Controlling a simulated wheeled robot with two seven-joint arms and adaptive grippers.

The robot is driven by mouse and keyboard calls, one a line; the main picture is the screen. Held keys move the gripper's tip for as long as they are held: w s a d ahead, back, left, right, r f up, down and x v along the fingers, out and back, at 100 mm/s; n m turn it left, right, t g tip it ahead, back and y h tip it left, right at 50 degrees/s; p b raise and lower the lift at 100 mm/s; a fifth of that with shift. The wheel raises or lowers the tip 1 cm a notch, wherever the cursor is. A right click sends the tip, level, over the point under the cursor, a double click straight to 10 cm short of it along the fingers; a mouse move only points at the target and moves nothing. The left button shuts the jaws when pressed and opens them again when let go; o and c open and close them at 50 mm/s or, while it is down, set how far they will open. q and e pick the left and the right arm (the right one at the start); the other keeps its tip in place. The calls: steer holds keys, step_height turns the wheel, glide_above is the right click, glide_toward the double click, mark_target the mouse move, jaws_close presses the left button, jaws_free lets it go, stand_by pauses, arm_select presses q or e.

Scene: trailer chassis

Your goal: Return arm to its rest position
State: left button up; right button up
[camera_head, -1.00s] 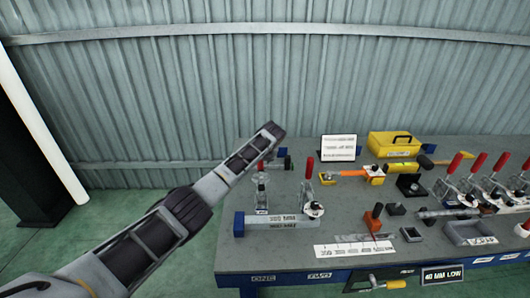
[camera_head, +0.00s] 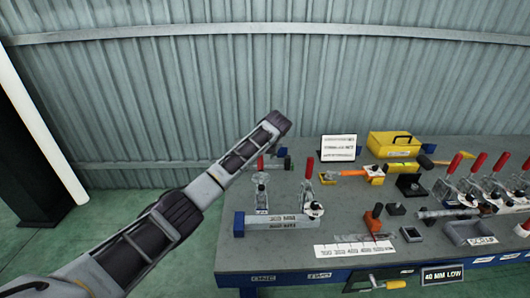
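My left arm (camera_head: 215,185) reaches in from the lower left and slants up to the right. Its far end (camera_head: 275,122) stands in front of the wall, above the left back corner of the bench. I see no gripper fingers on it, so its gripper is out of sight. My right arm and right gripper do not show. No held object is visible.
A grey-topped bench (camera_head: 270,255) with blue edges fills the right side. On it are a clamp fixture (camera_head: 276,220), a yellow toolbox (camera_head: 393,144), a white sign (camera_head: 338,147) and several red-handled clamps. A dark post (camera_head: 30,165) stands left. The green floor (camera_head: 115,222) is clear.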

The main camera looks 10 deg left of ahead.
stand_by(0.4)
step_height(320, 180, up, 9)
steer(key=p, duration=0.9)
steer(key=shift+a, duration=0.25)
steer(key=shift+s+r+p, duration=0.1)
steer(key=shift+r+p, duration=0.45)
steer(key=shift+p, duration=0.05)
